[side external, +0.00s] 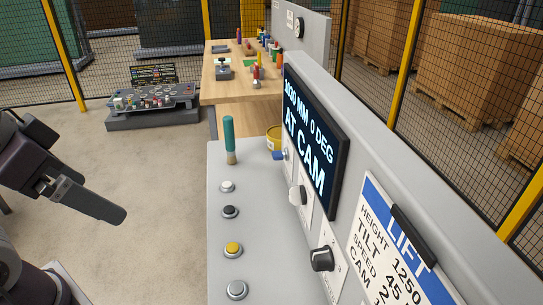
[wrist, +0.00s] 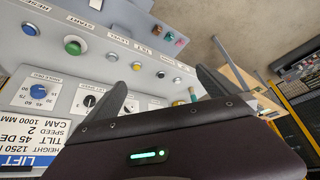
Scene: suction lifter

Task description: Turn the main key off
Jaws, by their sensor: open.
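A grey control console (side external: 218,275) stands at the right of the side view. In the wrist view no key can be made out clearly, and my fingers hide part of the panel. My gripper (side external: 108,208) is left of the console, apart from it. In the wrist view its two fingers (wrist: 160,77) are spread with nothing held between them.
A teal-topped stick (side external: 229,135) rises from the console beyond a row of buttons, including a yellow one (side external: 233,249). The screen (side external: 315,145) reads "AT CAM". A wooden bench (side external: 222,90) stands behind.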

